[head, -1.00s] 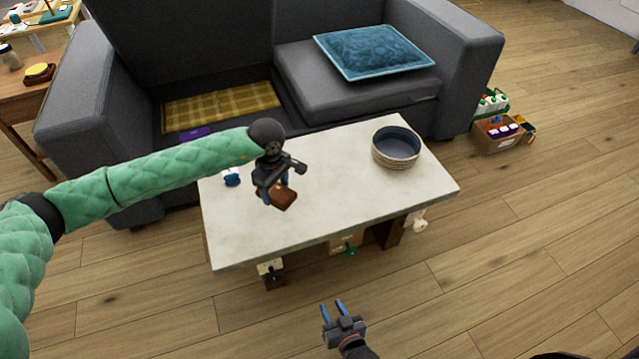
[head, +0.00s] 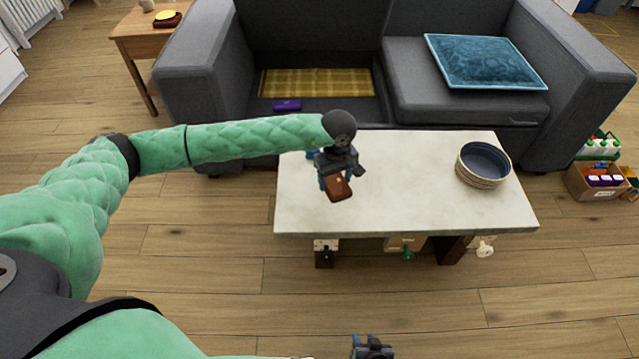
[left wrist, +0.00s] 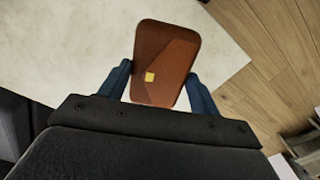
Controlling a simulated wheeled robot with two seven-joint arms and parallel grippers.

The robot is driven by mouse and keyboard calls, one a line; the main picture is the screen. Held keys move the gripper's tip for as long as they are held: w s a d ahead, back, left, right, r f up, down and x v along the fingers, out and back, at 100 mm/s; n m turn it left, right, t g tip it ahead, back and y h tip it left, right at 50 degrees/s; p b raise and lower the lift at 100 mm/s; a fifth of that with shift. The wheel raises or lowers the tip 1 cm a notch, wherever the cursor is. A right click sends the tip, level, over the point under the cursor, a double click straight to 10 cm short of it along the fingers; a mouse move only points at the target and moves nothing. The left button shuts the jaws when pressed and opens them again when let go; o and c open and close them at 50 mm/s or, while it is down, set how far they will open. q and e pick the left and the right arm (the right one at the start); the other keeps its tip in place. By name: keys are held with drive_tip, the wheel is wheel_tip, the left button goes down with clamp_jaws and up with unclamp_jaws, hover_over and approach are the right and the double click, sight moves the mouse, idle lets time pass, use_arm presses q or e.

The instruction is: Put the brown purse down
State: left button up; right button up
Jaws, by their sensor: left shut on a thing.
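The brown purse (head: 338,188) is a small flat brown piece with a yellow clasp. My left gripper (head: 335,182) is shut on it over the left part of the pale coffee table (head: 420,200). In the left wrist view the purse (left wrist: 167,62) sits between the two blue fingers of the left gripper (left wrist: 160,90). I cannot tell whether the purse touches the tabletop. My right gripper (head: 371,346) is at the bottom edge of the head view, in front of the table and partly cut off; its fingers are not clear.
A round basket (head: 483,165) stands on the table's right end. The middle of the tabletop is clear. A grey sofa (head: 590,75) with a blue cushion (head: 485,62) stands behind. A box of bottles (head: 597,180) is at the right.

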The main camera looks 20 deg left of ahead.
use_arm(q)
drive_tip(key=a+f, duration=0.1)
drive_tip(key=a, duration=0.1)
drive_tip(key=w+a+f, duration=0.1)
drive_tip(key=a+f, duration=0.1)
drive_tip(key=a, duration=0.1)
drive_tip(key=w+a+f, duration=0.1)
drive_tip(key=a, duration=0.1)
drive_tip(key=shift+w+a+f, duration=0.15)
drive_tip(key=shift+w+f, duration=0.05)
drive_tip(key=shift+f, duration=2.1)
drive_tip(key=shift+f, duration=0.1)
drive_tip(key=o, duration=1)
use_arm(e)
drive_tip(key=shift+w+r, duration=0.5)
drive_tip(key=shift+w, duration=0.25)
drive_tip(key=shift+s, duration=0.1)
